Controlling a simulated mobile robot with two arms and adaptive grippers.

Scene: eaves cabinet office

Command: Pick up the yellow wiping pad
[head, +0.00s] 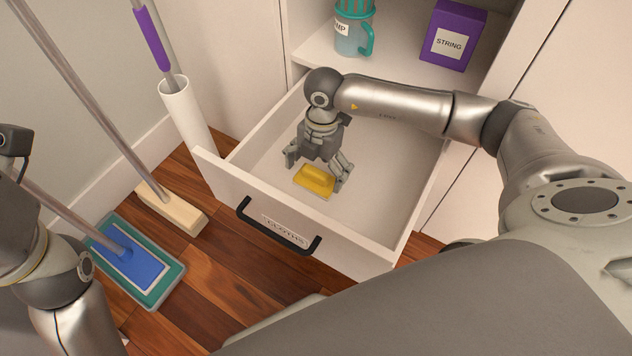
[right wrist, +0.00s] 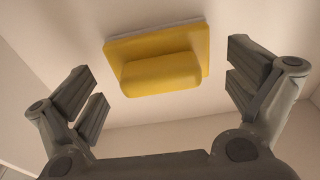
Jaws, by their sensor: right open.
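The yellow wiping pad (head: 315,181) lies on the floor of the open drawer (head: 399,170). In the right wrist view the pad (right wrist: 160,58) has a flat base and a raised grip block. It lies ahead of and between the open fingers of my right gripper (right wrist: 168,92), with no visible contact. My left arm shows at the left edge of the head view, but its gripper fingers are not visible.
The drawer front has a black handle (head: 278,226) and a label. A teal mug (head: 353,30) and a purple string box (head: 449,38) stand on the shelf above. A blue-green flat mop (head: 135,262), a broom (head: 172,208) and a white tube (head: 186,115) stand at the left.

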